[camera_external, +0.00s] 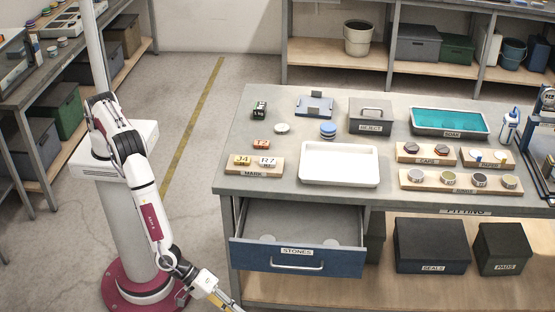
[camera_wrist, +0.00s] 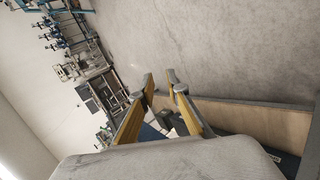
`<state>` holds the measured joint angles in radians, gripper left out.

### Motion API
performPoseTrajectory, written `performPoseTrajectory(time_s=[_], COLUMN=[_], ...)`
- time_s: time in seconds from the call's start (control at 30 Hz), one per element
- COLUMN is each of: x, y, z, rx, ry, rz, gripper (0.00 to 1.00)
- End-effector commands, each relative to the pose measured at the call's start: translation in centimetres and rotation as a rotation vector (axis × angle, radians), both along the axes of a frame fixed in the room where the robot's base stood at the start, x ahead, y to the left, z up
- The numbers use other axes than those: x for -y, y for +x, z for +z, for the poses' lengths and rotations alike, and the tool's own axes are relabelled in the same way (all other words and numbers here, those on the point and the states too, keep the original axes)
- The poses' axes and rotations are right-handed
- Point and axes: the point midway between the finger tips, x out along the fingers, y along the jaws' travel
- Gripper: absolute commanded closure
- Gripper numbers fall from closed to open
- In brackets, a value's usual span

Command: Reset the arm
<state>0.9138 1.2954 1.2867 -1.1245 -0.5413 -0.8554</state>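My arm (camera_external: 151,213) rises from a pedestal left of the workbench and bends down, with its lower end in front of the bench's left side. My gripper (camera_external: 232,304) is low at the bottom edge of the external view, in front of and below the open drawer, and its tips are partly cut off there. In the wrist view my gripper (camera_wrist: 160,80) shows two yellow fingers with grey tips. The tips are apart, with nothing between them.
The drawer (camera_external: 297,257) marked STONES is pulled out near my gripper. The workbench (camera_external: 230,130) holds a white tray (camera_external: 340,180), a teal-filled tub (camera_external: 450,138), a grey REJECT box (camera_external: 370,127) and labelled blocks. Dark bins (camera_external: 431,268) stand on its lower shelf. Open floor lies behind my arm.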

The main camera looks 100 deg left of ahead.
Motion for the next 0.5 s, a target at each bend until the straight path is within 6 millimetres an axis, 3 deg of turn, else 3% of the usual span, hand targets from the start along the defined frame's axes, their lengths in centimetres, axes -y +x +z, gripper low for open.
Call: performPoseTrajectory(time_s=[0.23, 0.5], x=[0.3, -1.6], y=[-2.3, -4.6], z=[3.2, 7.3], rx=[-0.087, -0.143], ry=[0.134, 0.245], rz=[-0.285, -0.528], gripper=[0.85, 0.85])
